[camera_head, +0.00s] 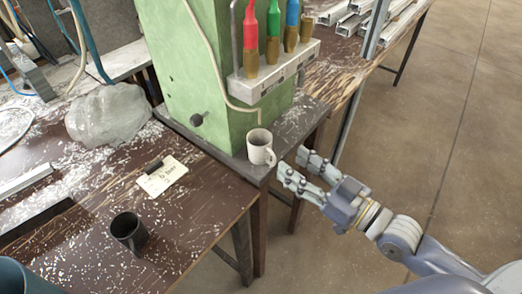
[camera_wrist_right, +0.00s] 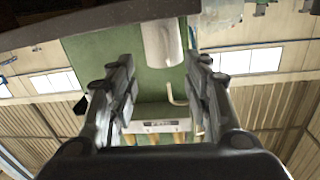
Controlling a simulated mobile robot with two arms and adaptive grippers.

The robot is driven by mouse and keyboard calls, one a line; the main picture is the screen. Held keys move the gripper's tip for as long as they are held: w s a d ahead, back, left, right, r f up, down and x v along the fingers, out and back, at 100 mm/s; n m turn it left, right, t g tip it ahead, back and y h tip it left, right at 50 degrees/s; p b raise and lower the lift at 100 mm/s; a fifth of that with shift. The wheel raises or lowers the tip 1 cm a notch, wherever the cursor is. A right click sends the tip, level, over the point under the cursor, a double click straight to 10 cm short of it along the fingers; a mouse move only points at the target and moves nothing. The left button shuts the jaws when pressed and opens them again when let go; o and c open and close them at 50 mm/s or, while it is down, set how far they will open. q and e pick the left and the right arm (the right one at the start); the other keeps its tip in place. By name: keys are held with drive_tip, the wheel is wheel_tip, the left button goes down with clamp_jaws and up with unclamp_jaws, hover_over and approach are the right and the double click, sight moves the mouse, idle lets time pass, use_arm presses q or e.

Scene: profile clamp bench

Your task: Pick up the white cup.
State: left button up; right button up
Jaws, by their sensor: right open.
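The white cup (camera_head: 260,146) stands upright on the corner of the dark ledge beside the green machine. It also shows in the right wrist view (camera_wrist_right: 162,44), ahead of the fingers and near the top of the picture. My right gripper (camera_head: 291,163) is open and empty. Its fingertips are just to the right of the cup and the ledge edge, apart from the cup as far as I can tell. The right wrist view shows both fingers (camera_wrist_right: 158,75) spread with nothing between them. My left gripper is not in view.
The green machine (camera_head: 195,65) rises behind the cup, with a rack (camera_head: 275,75) of colored-handled tools. The floor at right is clear.

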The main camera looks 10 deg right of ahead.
sight(264, 151)
drive_tip(key=x, duration=0.6)
drive_tip(key=shift+s+a+f, duration=0.1)
drive_tip(key=shift+s+a, duration=0.05)
clamp_jaws()
